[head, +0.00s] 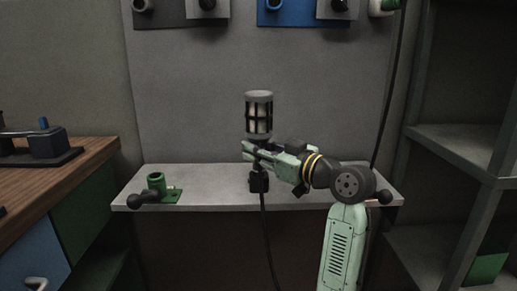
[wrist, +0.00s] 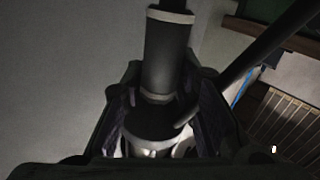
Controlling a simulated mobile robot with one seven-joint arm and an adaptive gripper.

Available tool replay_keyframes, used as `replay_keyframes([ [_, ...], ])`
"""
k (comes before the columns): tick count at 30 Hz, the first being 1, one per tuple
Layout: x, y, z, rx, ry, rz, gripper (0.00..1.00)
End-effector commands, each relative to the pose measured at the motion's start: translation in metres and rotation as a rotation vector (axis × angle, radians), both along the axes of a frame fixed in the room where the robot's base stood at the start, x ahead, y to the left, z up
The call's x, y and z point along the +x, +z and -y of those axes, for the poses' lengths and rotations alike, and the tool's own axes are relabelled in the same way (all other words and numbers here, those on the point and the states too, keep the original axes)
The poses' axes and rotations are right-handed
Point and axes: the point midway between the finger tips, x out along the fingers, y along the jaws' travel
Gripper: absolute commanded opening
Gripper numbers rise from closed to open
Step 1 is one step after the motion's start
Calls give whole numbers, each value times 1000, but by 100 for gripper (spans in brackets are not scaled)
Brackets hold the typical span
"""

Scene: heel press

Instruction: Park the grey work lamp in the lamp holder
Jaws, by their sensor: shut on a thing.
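The grey work lamp (head: 259,116) stands upright in the head view, its caged head on top and a black cord hanging from its lower end. My gripper (head: 252,155) is shut around the lamp's handle below the cage and holds it over the shelf. In the wrist view the dark lamp body (wrist: 168,55) rises between the fingers of my gripper (wrist: 160,135). A green cup-shaped holder (head: 157,185) on a green base plate stands on the left part of the shelf, to the left of the lamp and apart from it. The cup looks empty.
The grey shelf (head: 219,184) is clear between holder and lamp. A black ball knob (head: 135,201) sits at its left front edge. A wooden bench (head: 92,155) stands left, a metal rack (head: 460,140) right. Fixtures on dark and blue plates (head: 275,12) hang above.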

Motion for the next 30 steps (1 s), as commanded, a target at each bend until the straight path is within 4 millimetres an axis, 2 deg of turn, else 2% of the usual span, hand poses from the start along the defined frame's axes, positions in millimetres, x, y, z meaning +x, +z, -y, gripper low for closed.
replay_keyframes([
  [13, 0, -9, 0, 1, 0, 2, 0],
  [14, 0, -8, 0, 0, 0, 3, 28],
  [24, 0, -8, 0, 0, 0, 1, 51],
  [30, 0, -8, 0, 0, 0, 0, 51],
])
